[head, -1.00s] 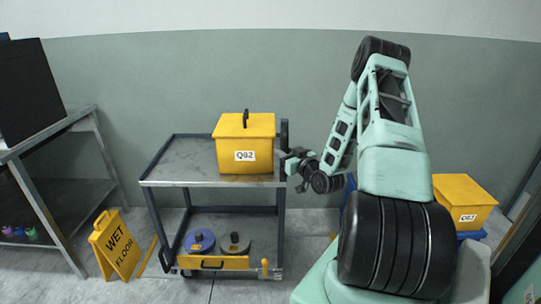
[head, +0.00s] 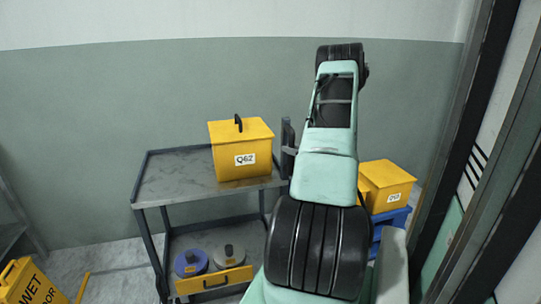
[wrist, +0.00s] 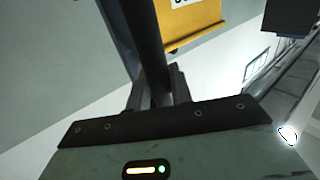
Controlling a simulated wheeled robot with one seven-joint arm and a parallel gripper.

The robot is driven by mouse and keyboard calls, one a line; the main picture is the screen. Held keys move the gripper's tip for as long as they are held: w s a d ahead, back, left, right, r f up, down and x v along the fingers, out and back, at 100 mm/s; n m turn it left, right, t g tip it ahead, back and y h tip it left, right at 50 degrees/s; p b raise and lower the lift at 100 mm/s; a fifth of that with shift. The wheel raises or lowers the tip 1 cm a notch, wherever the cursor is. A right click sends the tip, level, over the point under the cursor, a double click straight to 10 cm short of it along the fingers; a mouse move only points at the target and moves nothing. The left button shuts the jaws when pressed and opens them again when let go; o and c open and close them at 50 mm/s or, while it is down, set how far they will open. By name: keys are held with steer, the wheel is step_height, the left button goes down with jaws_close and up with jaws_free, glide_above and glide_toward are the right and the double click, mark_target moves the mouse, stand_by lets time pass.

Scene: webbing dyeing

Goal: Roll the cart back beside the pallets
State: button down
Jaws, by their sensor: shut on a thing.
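The cart (head: 165,190) is a grey two-shelf trolley left of centre in the head view, standing at an angle. A yellow lidded box (head: 240,150) is on its top shelf. The pallets (head: 387,226) are blue and stand to the right, partly hidden by my arm, with another yellow box (head: 386,186) on them. In the wrist view, my gripper (wrist: 158,92) is shut on a dark upright bar (wrist: 146,45), which appears to be the cart's handle. In the head view the gripper is mostly hidden by my arm.
The lower shelf holds a blue reel (head: 191,263), a grey reel (head: 229,256) and a yellow drawer-like bin (head: 214,281). A yellow wet-floor sign (head: 32,286) stands at lower left. A dark door frame (head: 440,150) rises at the right. Floor shows between sign and cart.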

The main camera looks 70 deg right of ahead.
steer(key=s+d, duration=0.4)
steer(key=s, duration=0.1)
steer(key=shift+d+b, duration=0.15)
steer(key=shift+b, duration=0.25)
steer(key=shift+s, duration=0.1)
steer(key=c, duration=1.3)
jaws_free()
steer(key=shift+d, duration=0.1)
steer(key=shift+s, duration=0.1)
steer(key=b+v, duration=0.1)
steer(key=v, duration=1.6)
steer(key=shift+s, duration=0.2)
